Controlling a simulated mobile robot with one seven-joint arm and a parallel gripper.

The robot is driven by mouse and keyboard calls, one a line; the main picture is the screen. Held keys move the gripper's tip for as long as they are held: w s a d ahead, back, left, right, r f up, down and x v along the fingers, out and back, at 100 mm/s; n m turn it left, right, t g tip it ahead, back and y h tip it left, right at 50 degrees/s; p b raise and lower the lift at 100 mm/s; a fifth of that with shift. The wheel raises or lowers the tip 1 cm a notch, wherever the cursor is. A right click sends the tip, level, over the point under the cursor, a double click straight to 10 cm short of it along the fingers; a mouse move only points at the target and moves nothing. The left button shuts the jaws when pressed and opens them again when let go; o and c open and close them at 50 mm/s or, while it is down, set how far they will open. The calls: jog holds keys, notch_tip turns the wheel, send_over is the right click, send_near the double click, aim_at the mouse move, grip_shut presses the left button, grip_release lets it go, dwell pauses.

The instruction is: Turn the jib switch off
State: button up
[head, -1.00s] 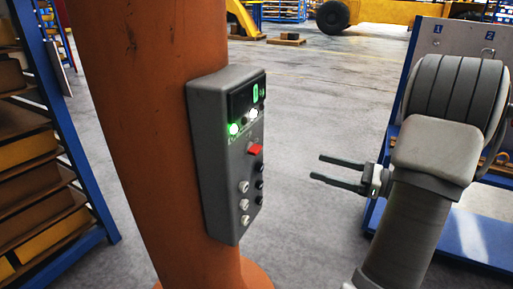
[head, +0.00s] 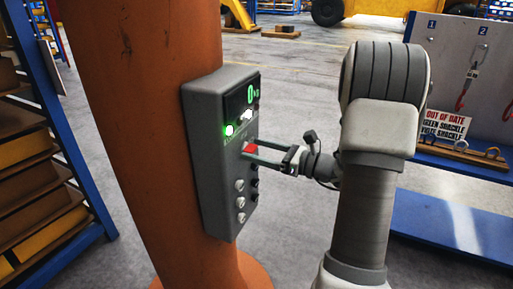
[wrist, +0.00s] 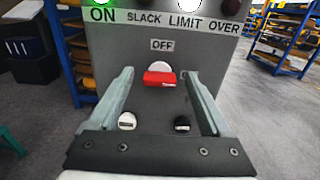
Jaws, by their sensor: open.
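The grey control box (head: 216,170) is fixed to an orange column. A red switch (head: 250,148) sits in the upper middle of its front face. In the wrist view the red switch (wrist: 159,79) is a red bar in front of a pale round base, under a label reading OFF. I cannot read which switch is the jib one. My gripper (head: 248,149) is at the box face, and it also shows in the wrist view (wrist: 160,74). Its two fingers stand open, one on each side of the red switch, with a gap to both.
Below the red switch are a white knob (wrist: 127,121) and a black knob (wrist: 181,124). Above it, a green lamp (head: 229,129) labelled ON and a white lamp (head: 246,115) are lit. The orange column (head: 150,110) stands behind; a blue rack (head: 70,130) is left.

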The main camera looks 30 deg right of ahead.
jog(key=shift+w+a, duration=0.15)
jog(key=shift+w, duration=0.05)
grip_shut()
dwell(0.4)
